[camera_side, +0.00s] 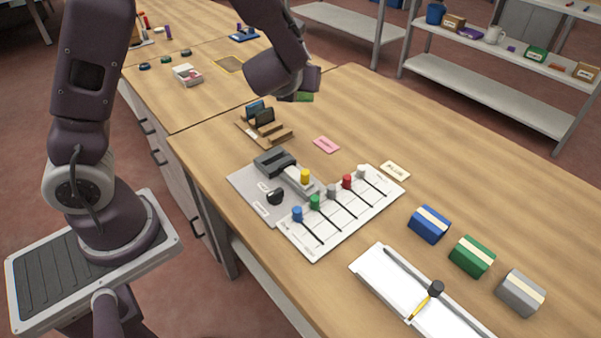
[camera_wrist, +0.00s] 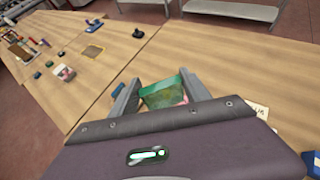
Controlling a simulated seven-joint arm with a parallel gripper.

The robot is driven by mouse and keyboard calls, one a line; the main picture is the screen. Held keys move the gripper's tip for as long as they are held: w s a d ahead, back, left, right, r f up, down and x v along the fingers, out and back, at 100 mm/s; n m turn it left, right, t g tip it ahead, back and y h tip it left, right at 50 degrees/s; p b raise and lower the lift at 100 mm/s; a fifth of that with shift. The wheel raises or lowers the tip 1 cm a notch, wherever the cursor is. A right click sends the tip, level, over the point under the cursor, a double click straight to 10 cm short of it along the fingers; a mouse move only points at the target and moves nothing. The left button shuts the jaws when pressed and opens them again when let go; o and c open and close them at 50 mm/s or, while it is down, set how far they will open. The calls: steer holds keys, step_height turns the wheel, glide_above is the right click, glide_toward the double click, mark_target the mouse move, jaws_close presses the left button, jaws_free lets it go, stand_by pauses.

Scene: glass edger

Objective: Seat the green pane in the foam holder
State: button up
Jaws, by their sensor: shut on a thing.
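The green pane (camera_wrist: 163,93) is between the two fingers of my gripper (camera_wrist: 158,84) in the wrist view. It looks translucent and slightly tilted there. In the side view a small green part of the pane (camera_side: 304,97) shows beside my gripper (camera_side: 300,90), raised above the table; the rest is hidden by the wrist. A tan slotted holder (camera_side: 281,136), which looks like the foam holder, stands on the table below and left of the gripper. The pane and holder are apart.
A grey machine (camera_side: 272,163) and a white board with coloured pegs (camera_side: 330,225) lie in front of the holder. A pink card (camera_side: 327,144) is to its right. Blue, green and grey blocks (camera_side: 472,256) and a white tray (camera_side: 375,268) are farther right. The table's back right is clear.

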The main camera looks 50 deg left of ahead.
steer(key=s+d+r+m+t+h, duration=0.2)
steer(key=s+d+m+h, duration=0.15)
steer(key=d, duration=0.35)
steer(key=m+g+h, duration=0.1)
steer(key=m+h, duration=1)
glide_above(503, 239)
steer(key=s, duration=0.6)
step_height(503, 239, down, 20)
steer(key=shift+w+f, duration=0.1)
steer(key=shift+w, duration=0.05)
steer(key=o, duration=1.5)
steer(key=shift+f, duration=0.1)
